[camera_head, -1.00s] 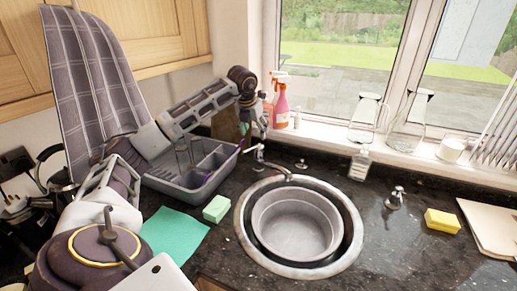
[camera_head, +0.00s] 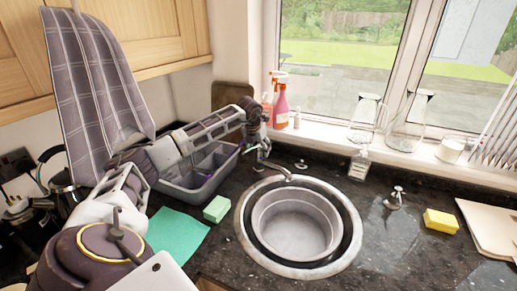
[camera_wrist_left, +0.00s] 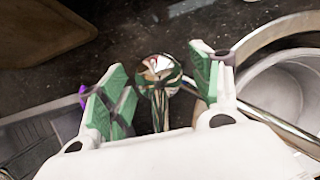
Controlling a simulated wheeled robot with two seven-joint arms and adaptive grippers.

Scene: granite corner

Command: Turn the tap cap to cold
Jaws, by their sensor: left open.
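The chrome tap (camera_head: 286,173) stands behind the round sink, with its spout reaching over the bowl. Its shiny round cap (camera_wrist_left: 160,68) shows in the left wrist view, between the two green-padded fingers. My left gripper (camera_wrist_left: 157,88) is open, with one finger on each side of the cap. A gap shows on both sides, and I see no contact. In the head view the left gripper (camera_head: 263,140) is at the tap's top, small and partly hidden by the wrist. The cap's hot or cold marking cannot be made out. My right gripper is not in view.
The sink (camera_head: 245,233) holds a round grey bowl (camera_head: 297,226). A grey dish rack (camera_head: 185,184) stands left of the tap, under my left arm. Spray bottles (camera_head: 281,105) stand on the sill behind. A green sponge (camera_head: 216,208) and teal cloth (camera_head: 175,236) lie left of the sink.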

